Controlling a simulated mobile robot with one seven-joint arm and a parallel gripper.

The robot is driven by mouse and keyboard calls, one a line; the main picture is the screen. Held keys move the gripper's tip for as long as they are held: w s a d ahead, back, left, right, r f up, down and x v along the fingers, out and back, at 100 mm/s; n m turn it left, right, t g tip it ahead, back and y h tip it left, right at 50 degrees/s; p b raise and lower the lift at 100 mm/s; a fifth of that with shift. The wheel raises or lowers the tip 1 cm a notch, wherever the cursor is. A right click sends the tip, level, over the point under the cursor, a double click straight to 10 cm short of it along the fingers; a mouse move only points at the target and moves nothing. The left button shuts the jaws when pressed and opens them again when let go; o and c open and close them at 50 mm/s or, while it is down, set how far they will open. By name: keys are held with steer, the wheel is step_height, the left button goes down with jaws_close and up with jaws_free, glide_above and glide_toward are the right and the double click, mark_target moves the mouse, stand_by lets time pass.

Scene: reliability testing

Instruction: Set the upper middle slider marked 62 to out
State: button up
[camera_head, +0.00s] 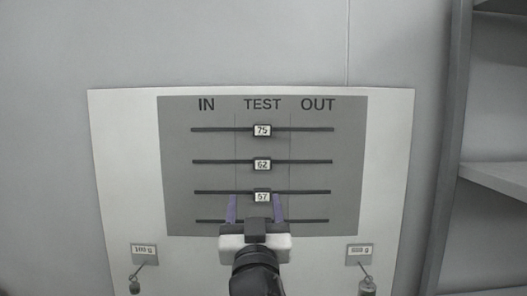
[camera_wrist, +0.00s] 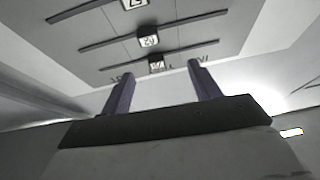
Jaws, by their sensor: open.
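The slider marked 62 (camera_head: 261,165) is a small white-labelled block on the second dark rail of the grey panel (camera_head: 340,180). It sits at the middle of its rail, under TEST, between IN and OUT. In the wrist view, which shows the panel upside down, it appears as the middle block (camera_wrist: 148,40). My gripper (camera_head: 254,197) is open and empty in front of the lower panel, its purple fingers pointing up at either side of the slider marked 57 in the head view. In the wrist view the fingers (camera_wrist: 162,70) stand apart with nothing between them touching either one.
The slider marked 75 (camera_head: 262,130) is above and the slider marked 57 (camera_head: 263,196) below, both centred. My gripper hides the middle of the lowest rail. Two small tags with hanging weights (camera_head: 360,252) (camera_head: 144,250) flank the panel. Shelves (camera_head: 490,170) stand at right.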

mark_target(263, 163)
steer(key=shift+m+h, duration=0.3)
steer(key=shift+h, duration=0.1)
steer(key=p+x, duration=0.1)
steer(key=x, duration=0.3)
steer(key=d+p+x, duration=0.1)
steer(key=p+x, duration=0.1)
steer(key=x, duration=0.2)
steer(key=p+x, duration=0.2)
steer(key=x, duration=0.2)
steer(key=shift+w+d, duration=0.25)
steer(key=shift+w, duration=0.15)
steer(key=shift+w+r+p, duration=0.2)
steer(key=shift+w+p, duration=0.25)
steer(key=shift+w, duration=0.2)
steer(key=shift+c, duration=0.3)
jaws_close()
steer(key=shift+b, duration=0.3)
